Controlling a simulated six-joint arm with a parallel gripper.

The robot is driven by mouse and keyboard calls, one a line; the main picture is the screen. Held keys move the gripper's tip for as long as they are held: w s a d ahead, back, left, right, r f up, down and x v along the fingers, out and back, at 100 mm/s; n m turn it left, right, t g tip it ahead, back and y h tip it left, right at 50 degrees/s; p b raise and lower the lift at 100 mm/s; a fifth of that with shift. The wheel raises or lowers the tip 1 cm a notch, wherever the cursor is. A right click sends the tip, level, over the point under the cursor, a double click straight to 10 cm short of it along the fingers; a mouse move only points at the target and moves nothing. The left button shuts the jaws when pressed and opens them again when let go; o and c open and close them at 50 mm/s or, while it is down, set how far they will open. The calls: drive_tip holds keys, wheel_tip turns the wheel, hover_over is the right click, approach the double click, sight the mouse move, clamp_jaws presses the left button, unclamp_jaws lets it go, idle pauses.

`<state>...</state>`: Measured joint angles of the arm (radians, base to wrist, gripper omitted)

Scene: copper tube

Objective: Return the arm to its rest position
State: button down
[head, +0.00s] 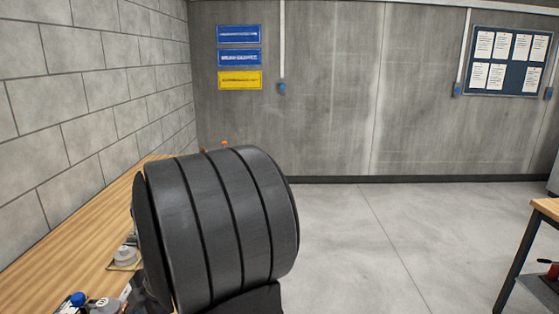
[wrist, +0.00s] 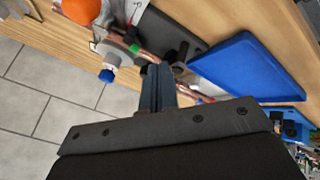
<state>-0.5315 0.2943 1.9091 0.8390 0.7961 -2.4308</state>
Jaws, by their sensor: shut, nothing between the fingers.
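My gripper (wrist: 157,74) shows in the wrist view with its two dark fingers together and nothing between them. It is above the edge of a wooden bench (wrist: 62,35). A copper-coloured tube (wrist: 119,39) runs slantwise past the fingertips, partly hidden behind them, with a green piece (wrist: 134,48) beside it. I cannot tell how far the fingers are above the tube. In the head view a large dark ribbed part of my own arm fills the middle, and the gripper is not visible there.
A blue tray (wrist: 248,66) lies right of the fingers. A grey fitting with a blue end (wrist: 106,75) and an orange object (wrist: 82,9) are at the left. In the head view, small items (head: 104,305) sit on the left bench (head: 75,235); open floor (head: 370,250) lies right.

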drive_tip(key=s+d+r, duration=0.1)
drive_tip(key=d+r, duration=0.3)
drive_tip(key=d, duration=0.2)
drive_tip(key=shift+s, duration=0.4)
drive_tip(key=shift+a, duration=0.1)
